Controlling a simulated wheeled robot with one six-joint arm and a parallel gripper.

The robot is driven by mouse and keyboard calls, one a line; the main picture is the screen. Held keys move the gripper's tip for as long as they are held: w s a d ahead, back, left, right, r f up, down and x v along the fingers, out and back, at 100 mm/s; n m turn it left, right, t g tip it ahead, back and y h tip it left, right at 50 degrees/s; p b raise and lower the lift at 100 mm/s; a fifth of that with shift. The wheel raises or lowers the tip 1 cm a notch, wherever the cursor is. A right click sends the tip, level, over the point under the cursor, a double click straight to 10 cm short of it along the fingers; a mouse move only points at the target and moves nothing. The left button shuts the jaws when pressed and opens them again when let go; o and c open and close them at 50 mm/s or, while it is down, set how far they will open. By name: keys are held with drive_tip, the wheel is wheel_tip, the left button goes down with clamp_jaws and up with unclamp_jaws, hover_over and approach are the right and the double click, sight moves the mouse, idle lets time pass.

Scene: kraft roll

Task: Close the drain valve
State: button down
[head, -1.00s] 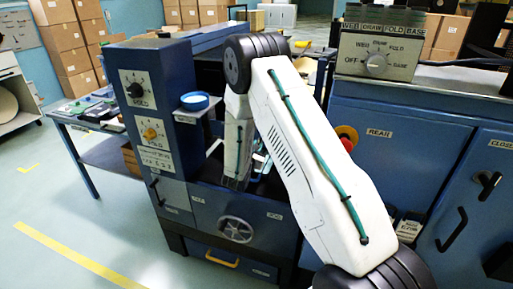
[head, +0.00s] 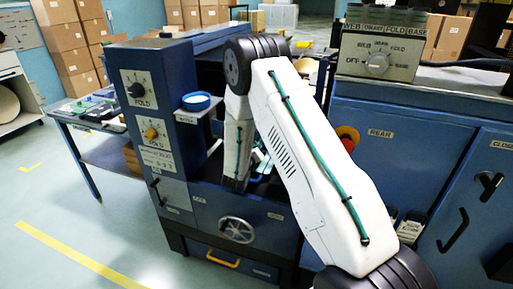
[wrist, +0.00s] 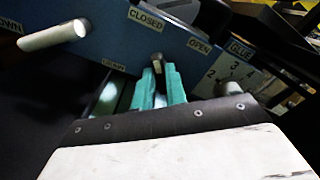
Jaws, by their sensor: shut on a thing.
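The lever stands out from a blue panel, below and between a CLOSED label (wrist: 146,17) and an OPEN label (wrist: 198,46). The tip lies between the two labels; its exact angle is hard to tell. A small blurred label (wrist: 115,66) sits to the left of the lever. In the head view my arm hides the fingers and the lever.
In the wrist view a pale rod handle (wrist: 54,36) sticks out at left, and a GLUE scale (wrist: 236,62) is at right. Floor at left is clear.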

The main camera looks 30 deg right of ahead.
drive_tip(key=shift+n, duration=0.7)
drive_tip(key=c, duration=1.4)
unclamp_jaws()
drive_tip(key=shift+c, duration=0.2)
drive_tip(key=shift+a, duration=0.1)
drive_tip(key=v, duration=0.7)
drive_tip(key=shift+s+a, duration=0.25)
drive_tip(key=shift+s, duration=0.1)
